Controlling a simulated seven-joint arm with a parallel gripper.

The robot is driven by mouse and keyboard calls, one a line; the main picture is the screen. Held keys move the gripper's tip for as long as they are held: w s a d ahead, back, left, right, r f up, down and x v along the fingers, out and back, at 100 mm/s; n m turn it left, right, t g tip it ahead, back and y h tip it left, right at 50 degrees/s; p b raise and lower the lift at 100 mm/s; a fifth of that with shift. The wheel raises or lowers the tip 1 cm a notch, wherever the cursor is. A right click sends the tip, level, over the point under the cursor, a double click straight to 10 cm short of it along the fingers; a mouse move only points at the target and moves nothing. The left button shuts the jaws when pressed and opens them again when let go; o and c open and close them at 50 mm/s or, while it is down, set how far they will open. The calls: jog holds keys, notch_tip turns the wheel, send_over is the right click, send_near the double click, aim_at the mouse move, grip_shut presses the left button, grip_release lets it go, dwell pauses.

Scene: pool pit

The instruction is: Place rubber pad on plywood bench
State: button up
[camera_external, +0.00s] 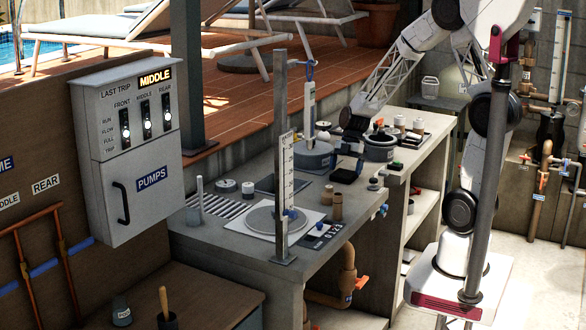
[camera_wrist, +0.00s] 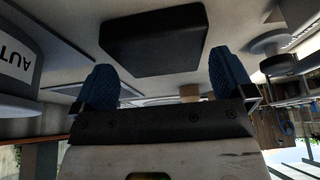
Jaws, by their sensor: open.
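A black rectangular block, which looks like the rubber pad (camera_wrist: 155,38), lies flat on the light worktop. In the external view the dark pad (camera_external: 345,175) is near the middle of the worktop. My gripper (camera_wrist: 162,85) is open, with its two blue fingertips apart and nothing between them. The pad lies just beyond the fingertips in the wrist view, apart from them as far as I can tell. In the external view my gripper (camera_external: 352,148) hangs over the worktop close above the pad. A low brown-topped bench, probably the plywood bench (camera_external: 215,290), is at the lower left.
A round grey vessel (camera_external: 314,156) stands close left of my gripper and a dark pot (camera_external: 380,148) close right. An upright gauge board (camera_external: 286,170) stands near the worktop's front. A grey pump box (camera_external: 135,140) rises beside the low bench, which bears a wooden-handled tool (camera_external: 165,305).

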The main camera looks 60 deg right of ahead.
aim_at(345, 173)
jog(key=shift+x, duration=0.9)
jog(key=c, duration=0.8)
jog(key=shift+r, duration=0.15)
notch_tip(345, 173, up, 10)
dwell(0.5)
